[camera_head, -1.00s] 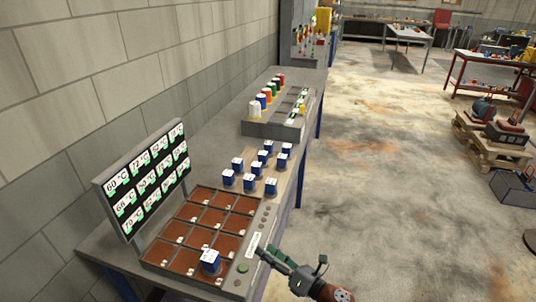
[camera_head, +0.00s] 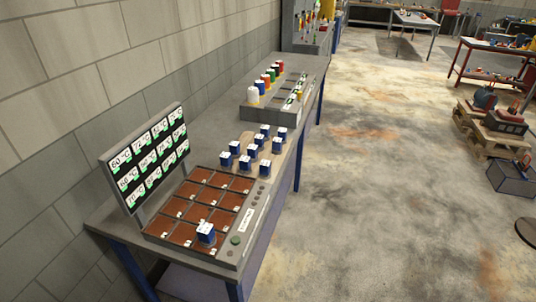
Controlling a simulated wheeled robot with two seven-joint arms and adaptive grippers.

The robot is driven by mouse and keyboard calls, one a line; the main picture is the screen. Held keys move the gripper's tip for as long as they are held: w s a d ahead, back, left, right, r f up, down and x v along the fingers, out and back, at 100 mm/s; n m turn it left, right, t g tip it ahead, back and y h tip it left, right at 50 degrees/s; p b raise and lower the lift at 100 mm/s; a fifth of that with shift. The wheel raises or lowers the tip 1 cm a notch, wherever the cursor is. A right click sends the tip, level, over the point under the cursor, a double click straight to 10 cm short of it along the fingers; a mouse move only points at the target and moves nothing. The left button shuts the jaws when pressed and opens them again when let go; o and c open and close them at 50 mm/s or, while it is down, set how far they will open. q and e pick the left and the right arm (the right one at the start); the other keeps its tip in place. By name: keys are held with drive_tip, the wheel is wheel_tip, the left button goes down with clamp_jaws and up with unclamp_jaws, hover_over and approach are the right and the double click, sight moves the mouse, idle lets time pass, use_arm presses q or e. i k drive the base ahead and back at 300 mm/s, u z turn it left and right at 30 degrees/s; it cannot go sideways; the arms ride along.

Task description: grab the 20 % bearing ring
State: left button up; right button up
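I cannot make out a bearing ring or a 20 % label for certain; the markings are too small to read. Several blue blocks with white tops stand grouped on the workbench, one of them at the front right (camera_head: 264,168). One more blue block (camera_head: 206,236) sits in a front compartment of the brown compartment tray (camera_head: 237,258). Farther back, a grey rack (camera_head: 262,117) holds a row of coloured cylinders, with a white one (camera_head: 253,96) nearest, and small items on its right side. Neither of my grippers is in view.
A display panel (camera_head: 146,160) with temperature readings stands upright along the tray's left side. A block wall runs behind the bench (camera_head: 200,140). The floor right of the bench is open up to a pallet (camera_head: 480,137) and a grey-blue crate (camera_head: 510,178).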

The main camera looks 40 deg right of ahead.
sight(265, 130)
drive_tip(key=k, duration=0.3)
drive_tip(key=z, duration=1.1)
